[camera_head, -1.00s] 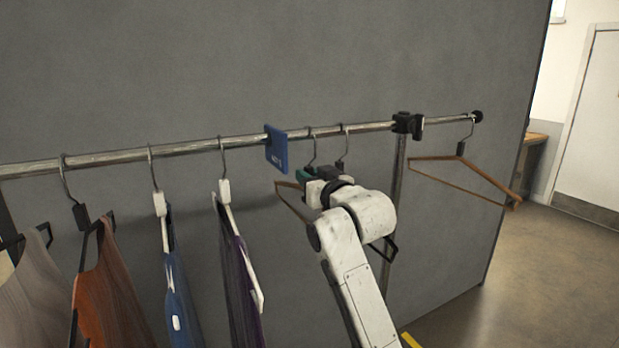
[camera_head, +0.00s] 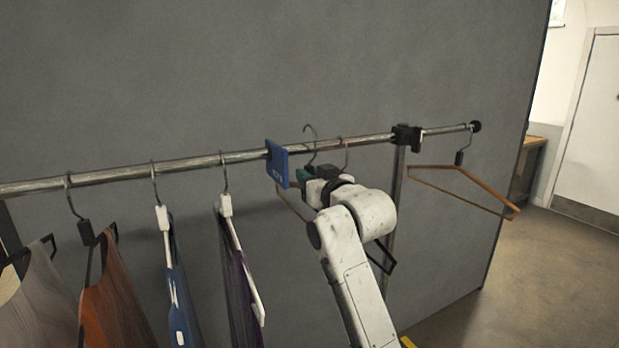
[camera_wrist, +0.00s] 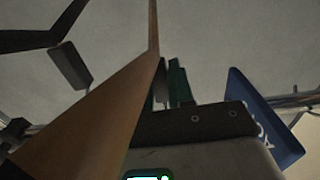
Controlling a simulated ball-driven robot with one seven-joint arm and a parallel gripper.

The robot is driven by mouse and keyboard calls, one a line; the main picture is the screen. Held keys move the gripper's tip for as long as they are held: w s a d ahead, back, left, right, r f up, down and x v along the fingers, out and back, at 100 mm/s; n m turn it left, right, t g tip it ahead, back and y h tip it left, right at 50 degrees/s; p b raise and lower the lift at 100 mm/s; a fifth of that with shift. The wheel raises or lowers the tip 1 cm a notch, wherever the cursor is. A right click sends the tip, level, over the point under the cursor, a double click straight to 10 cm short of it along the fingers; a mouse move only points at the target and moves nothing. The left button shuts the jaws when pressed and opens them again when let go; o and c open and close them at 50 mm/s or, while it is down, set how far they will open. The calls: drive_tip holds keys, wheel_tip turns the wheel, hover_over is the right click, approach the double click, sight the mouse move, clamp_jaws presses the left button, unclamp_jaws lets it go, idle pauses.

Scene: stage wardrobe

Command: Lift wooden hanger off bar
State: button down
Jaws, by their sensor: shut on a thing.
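My gripper (camera_head: 306,174) is shut on a wooden hanger (camera_head: 291,204), just right of the blue tag on the bar (camera_head: 220,159). The hanger's metal hook rises above the bar, its curved top clear of it. Much of this hanger is hidden behind my arm. In the wrist view the wooden hanger (camera_wrist: 105,108) runs up close beside the green fingers of my gripper (camera_wrist: 173,82). A second wooden hanger (camera_head: 466,183) hangs empty near the bar's right end.
A black hanger (camera_head: 386,258) hangs just right of my gripper, partly hidden by my arm. The blue tag (camera_head: 278,164) is close on the left. Several hangers with garments (camera_head: 120,300) fill the left. A black clamp (camera_head: 406,138) joins bar and post. A grey panel stands behind.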

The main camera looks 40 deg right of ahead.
drive_tip(key=shift+r, duration=0.1)
idle(0.3)
drive_tip(key=shift+p+v, duration=0.8)
drive_tip(key=shift+v, duration=3.2)
